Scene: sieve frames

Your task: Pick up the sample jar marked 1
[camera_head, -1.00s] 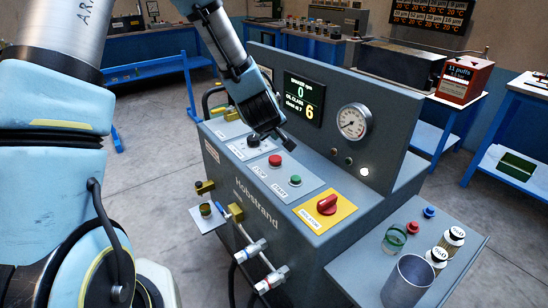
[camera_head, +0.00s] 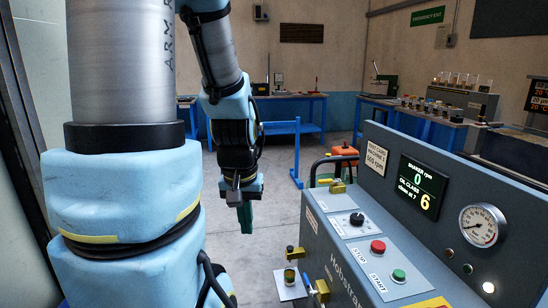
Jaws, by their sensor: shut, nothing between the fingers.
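I cannot make out a sample jar marked 1. A small greenish jar-like vessel (camera_head: 290,277) stands on a pale plate (camera_head: 287,291) below a brass valve, at the left side of the grey machine; no mark on it is readable. Several small vessels (camera_head: 440,105) stand on the far right bench, too small to read. My gripper (camera_head: 244,203) hangs pointing down left of the machine, above the floor and clear of the machine. Its jaws are shut and empty. A dark green shape shows at the fingertips; I cannot tell whether it belongs to the gripper.
The grey machine (camera_head: 345,245) fills the lower right, with stop and start buttons, a dial gauge (camera_head: 482,225) and a display reading 0 and 6. An orange-red container (camera_head: 344,157) stands behind it. Blue benches (camera_head: 315,112) line the back. Open floor lies between.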

